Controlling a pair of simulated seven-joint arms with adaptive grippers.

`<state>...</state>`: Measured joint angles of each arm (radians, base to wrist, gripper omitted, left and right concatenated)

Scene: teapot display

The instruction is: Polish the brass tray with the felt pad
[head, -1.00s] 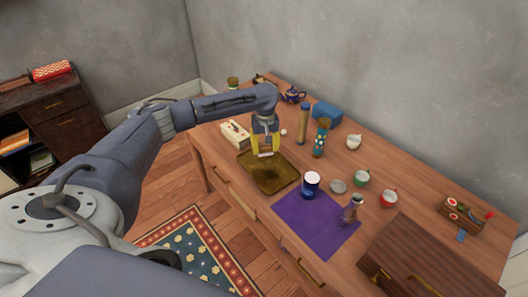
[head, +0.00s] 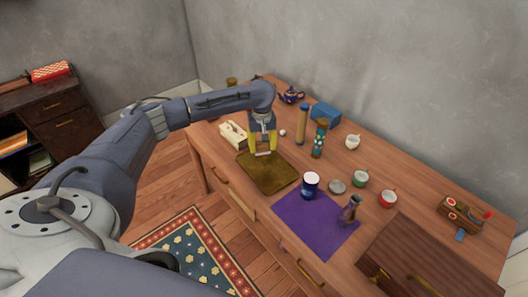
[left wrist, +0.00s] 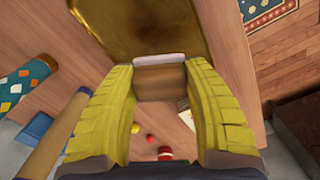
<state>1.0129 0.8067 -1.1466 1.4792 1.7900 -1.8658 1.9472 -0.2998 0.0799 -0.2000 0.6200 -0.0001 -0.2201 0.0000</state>
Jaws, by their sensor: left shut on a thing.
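The brass tray (head: 270,178) lies flat on the wooden table, dark gold, near its front edge. It also shows at the top of the left wrist view (left wrist: 130,22). My left gripper (head: 262,150) is over the tray's back edge and points down. Its yellow fingers are shut on the felt pad, a small brown block (left wrist: 160,82) with a pale felt layer (left wrist: 159,58) on the side towards the tray. Whether the felt touches the brass I cannot tell. My right gripper is not in view.
A cream box (head: 233,134) stands left of the tray. A purple cloth (head: 310,230) lies to the right, with a dark blue jar (head: 311,188) and a small vase (head: 350,210). Tall tubes (head: 319,138) and cups (head: 360,178) stand behind. A ribbed wooden case is at front right.

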